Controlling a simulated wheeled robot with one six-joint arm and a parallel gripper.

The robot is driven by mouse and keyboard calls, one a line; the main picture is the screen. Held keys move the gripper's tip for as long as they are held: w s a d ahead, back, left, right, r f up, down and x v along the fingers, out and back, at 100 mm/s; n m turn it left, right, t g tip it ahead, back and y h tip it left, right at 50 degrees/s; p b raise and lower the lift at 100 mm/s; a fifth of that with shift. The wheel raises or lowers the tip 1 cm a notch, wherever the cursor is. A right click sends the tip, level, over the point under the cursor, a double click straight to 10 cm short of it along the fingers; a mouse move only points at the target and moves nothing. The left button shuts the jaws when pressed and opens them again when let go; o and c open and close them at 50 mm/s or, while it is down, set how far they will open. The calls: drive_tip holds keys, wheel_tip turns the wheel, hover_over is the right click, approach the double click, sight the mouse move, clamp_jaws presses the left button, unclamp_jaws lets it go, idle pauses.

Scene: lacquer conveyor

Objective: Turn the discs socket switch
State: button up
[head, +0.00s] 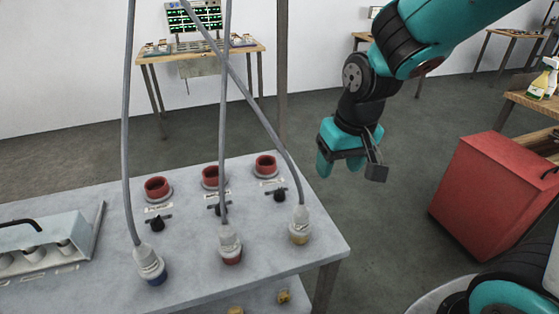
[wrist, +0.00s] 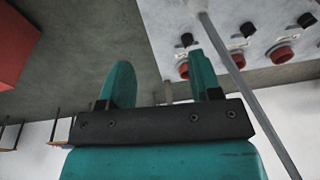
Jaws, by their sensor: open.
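Three black rotary switches sit in a row on the light grey table (head: 300,262) in the head view: a left one (head: 158,222), a middle one (head: 217,208) partly behind a cable, and a right one (head: 279,195). Small white labels lie by them, too small to read, so I cannot tell which is the discs switch. The wrist view also shows the switches (wrist: 247,30) upside down at the upper right. My gripper (head: 340,164) is open and empty, beyond the table's right edge and apart from the switches. Its two teal fingers show in the wrist view (wrist: 160,72).
Red sockets (head: 157,188) stand behind the switches. A rack (head: 60,245) is at left. A red cabinet (head: 490,185) stands at right, with open floor between.

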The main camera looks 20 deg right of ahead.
drive_tip(key=w+a+r+m+p, duration=0.1)
drive_tip(key=w+r+p, duration=0.1)
drive_tip(key=w, duration=0.6)
drive_tip(key=m+g, duration=0.2)
approach(279, 190)
drive_tip(key=shift+h, duration=0.3)
drive_tip(key=f+p, duration=0.1)
drive_tip(key=f, duration=0.4)
drive_tip(key=f+p, duration=0.1)
drive_tip(key=f, duration=0.4)
drive_tip(key=shift+s+a+f+p, duration=0.1)
drive_tip(key=shift+a+f+p, duration=0.1)
drive_tip(key=shift+p, duration=0.15)
drive_tip(key=shift+c, duration=0.2)
drive_tip(key=c, duration=0.9)
